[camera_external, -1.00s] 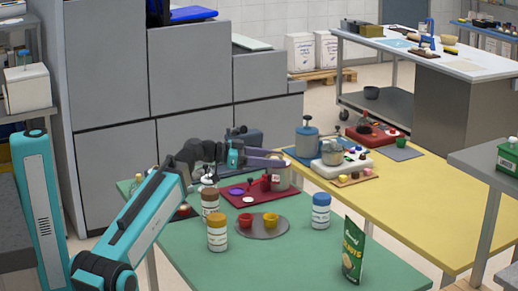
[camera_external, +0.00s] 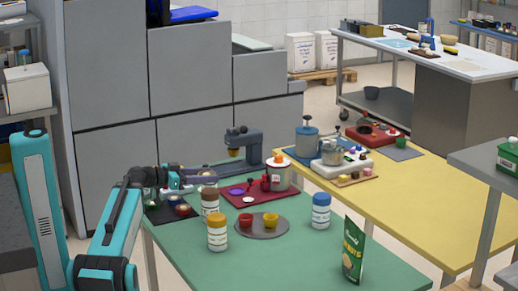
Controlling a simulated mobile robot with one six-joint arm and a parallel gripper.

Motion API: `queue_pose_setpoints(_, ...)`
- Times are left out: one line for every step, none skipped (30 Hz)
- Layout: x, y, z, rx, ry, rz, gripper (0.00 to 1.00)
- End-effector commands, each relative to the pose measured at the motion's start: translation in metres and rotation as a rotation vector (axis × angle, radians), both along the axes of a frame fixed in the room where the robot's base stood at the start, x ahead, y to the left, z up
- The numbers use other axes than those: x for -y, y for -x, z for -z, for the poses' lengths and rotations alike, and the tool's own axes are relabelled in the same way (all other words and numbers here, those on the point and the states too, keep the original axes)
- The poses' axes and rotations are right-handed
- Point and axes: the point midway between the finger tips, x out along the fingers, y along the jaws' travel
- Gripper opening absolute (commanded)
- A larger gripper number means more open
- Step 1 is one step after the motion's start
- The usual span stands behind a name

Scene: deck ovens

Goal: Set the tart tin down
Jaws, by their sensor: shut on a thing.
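A red mat (camera_external: 262,196) holds small items and a pot. A grey round plate (camera_external: 263,232) bears a red cup and a yellow cup. A blue-lidded jar (camera_external: 321,211) and a green bag (camera_external: 353,250) stand right. The front green tabletop is clear.

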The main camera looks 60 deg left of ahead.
Motion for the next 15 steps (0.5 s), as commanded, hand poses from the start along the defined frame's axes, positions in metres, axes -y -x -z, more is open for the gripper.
queue_pose_setpoints(-0.011,0.011,0.008,0.000,0.003,-0.024,0.22)
queue_pose_setpoints(-0.017,0.017,0.012,0.000,0.003,-0.036,0.22)
queue_pose_setpoints(-0.024,0.024,0.018,0.000,0.003,-0.051,0.22)
queue_pose_setpoints(-0.030,0.030,0.021,-0.001,0.003,-0.063,0.22)
queue_pose_setpoints(-0.035,0.036,0.026,-0.001,0.003,-0.074,0.22)
queue_pose_setpoints(-0.042,0.044,0.031,-0.001,0.002,-0.090,0.22)
queue_pose_setpoints(-0.047,0.050,0.035,-0.001,0.003,-0.103,0.22)
queue_pose_setpoints(-0.053,0.056,0.038,0.000,0.003,-0.115,0.22)
queue_pose_setpoints(-0.060,0.064,0.043,0.000,0.002,-0.131,0.22)
queue_pose_setpoints(-0.064,0.070,0.047,0.000,0.003,-0.142,0.22)
queue_pose_setpoints(-0.070,0.077,0.050,0.000,0.003,-0.154,0.22)
queue_pose_setpoints(-0.076,0.085,0.054,0.000,0.003,-0.169,0.22)
queue_pose_setpoints(-0.080,0.091,0.057,0.000,0.002,-0.181,0.22)
queue_pose_setpoints(-0.084,0.097,0.060,-0.001,0.001,-0.191,0.22)
queue_pose_setpoints(-0.089,0.104,0.063,-0.001,0.001,-0.205,0.22)
